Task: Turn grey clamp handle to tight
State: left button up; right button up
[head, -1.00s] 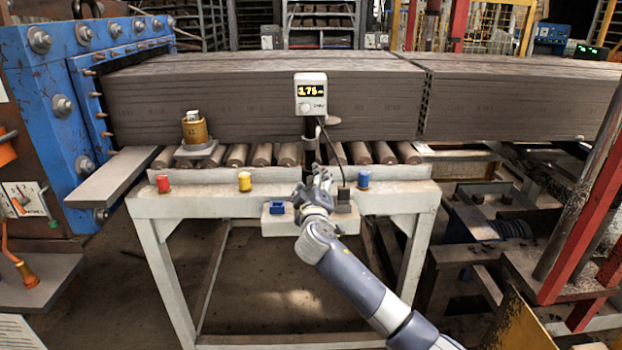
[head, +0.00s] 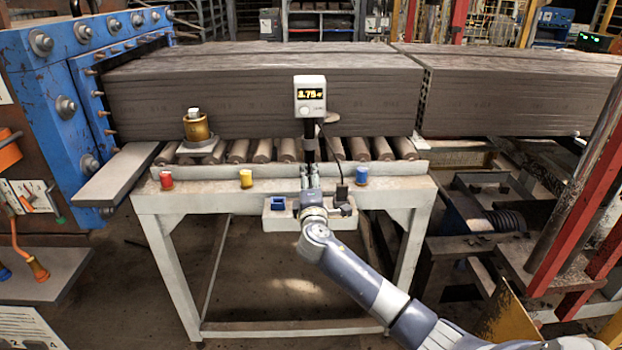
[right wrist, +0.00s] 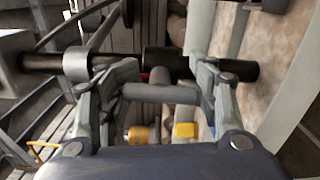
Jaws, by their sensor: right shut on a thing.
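A white display box (head: 310,95) with glowing digits stands on a dark upright post (head: 309,142) in front of the brick column. The grey clamp handle (right wrist: 160,92), a short crossbar on a stem, sits at the black post (right wrist: 165,63) in the right wrist view. My right gripper (head: 311,172) is at the post's lower part, and its fingers (right wrist: 158,82) are shut on the handle, one at each end of the bar. In the head view the gripper hides the handle. My left gripper is not in view.
A long brown hollow-brick column (head: 230,95) lies on rollers behind the post. A white table rail (head: 200,178) carries red (head: 166,180), yellow (head: 246,178) and blue (head: 361,175) knobs. A small tray (head: 279,221) hangs below. A dark cable (head: 335,160) runs beside the post.

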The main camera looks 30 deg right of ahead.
jog(key=shift+r+n, duration=0.25)
jog(key=shift+n, duration=0.05)
dwell(0.4)
jog(key=o, duration=1.1)
jog(key=shift+w, duration=0.1)
jog(key=shift+c, duration=0.2)
jog(key=shift+o, duration=0.7)
jog(key=shift+f, duration=0.1)
jog(key=v, duration=1.2)
